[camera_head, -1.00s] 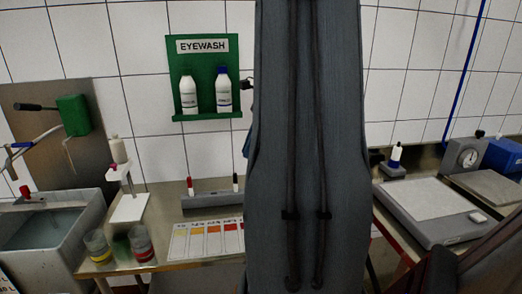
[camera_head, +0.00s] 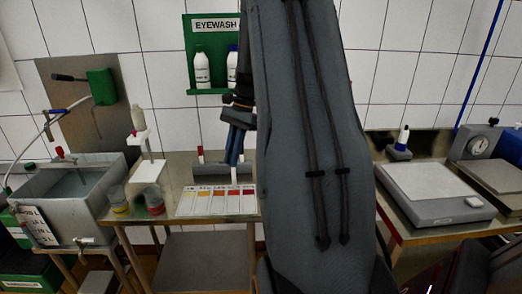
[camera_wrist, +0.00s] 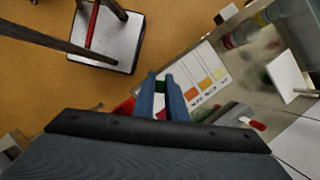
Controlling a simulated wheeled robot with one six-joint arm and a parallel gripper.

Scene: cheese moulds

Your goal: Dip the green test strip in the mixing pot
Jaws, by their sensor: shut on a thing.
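My gripper (camera_wrist: 162,90) shows in the wrist view with its two blue fingers close together. In the head view my gripper (camera_head: 234,160) points down above the bench, beside the colour chart (camera_head: 215,202). Two small cups stand left of the chart, one with a yellow band (camera_head: 118,204) and one with a red band (camera_head: 155,204). I cannot tell whether either is the mixing pot.
A white stand with a bottle (camera_head: 148,170) is behind the cups. A grey sink (camera_head: 75,195) is at the left. A scale (camera_head: 430,193) is on the right bench. A grey rack with a red-capped pen (camera_wrist: 258,126) lies close to the gripper.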

